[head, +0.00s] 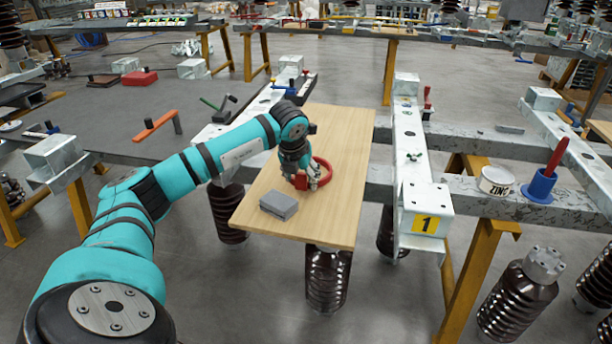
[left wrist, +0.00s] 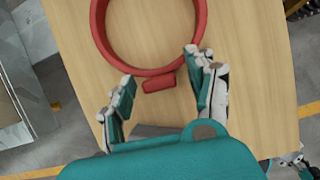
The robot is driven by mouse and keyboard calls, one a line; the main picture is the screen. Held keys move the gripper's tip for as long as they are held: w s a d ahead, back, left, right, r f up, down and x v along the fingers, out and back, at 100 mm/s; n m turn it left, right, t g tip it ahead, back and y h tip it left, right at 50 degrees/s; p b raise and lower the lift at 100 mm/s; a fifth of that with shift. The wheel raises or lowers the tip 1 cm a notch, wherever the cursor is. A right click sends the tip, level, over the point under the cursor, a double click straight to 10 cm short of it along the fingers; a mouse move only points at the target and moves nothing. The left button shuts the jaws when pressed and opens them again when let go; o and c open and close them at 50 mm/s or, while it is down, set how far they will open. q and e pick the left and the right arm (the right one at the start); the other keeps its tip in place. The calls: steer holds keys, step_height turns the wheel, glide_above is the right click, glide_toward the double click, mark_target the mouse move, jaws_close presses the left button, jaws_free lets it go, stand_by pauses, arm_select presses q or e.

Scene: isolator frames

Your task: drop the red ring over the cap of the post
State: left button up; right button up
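The red ring (head: 328,170) is at the wooden board, and its band also shows in the left wrist view (left wrist: 146,71) with a small red tab (left wrist: 158,85). My left gripper (head: 301,182) is at the ring's near side. In the left wrist view its two fingers (left wrist: 160,78) stand apart on either side of the tab, with gaps visible. Brown ribbed posts stand around; one at lower right has a bare grey metal cap (head: 545,263). I cannot tell which post is meant. A teal and white piece (left wrist: 292,165) in the wrist view's corner looks like part of my right gripper.
A grey block (head: 278,205) lies on the wooden board (head: 345,135) near my left gripper. A steel beam marked 1 (head: 412,180), a white zinc tin (head: 495,181) and a blue holder with a red handle (head: 540,186) are on the right. Yellow trestles stand below.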

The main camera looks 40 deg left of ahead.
arm_select(q)
jaws_close()
steer(key=shift+r, duration=0.1)
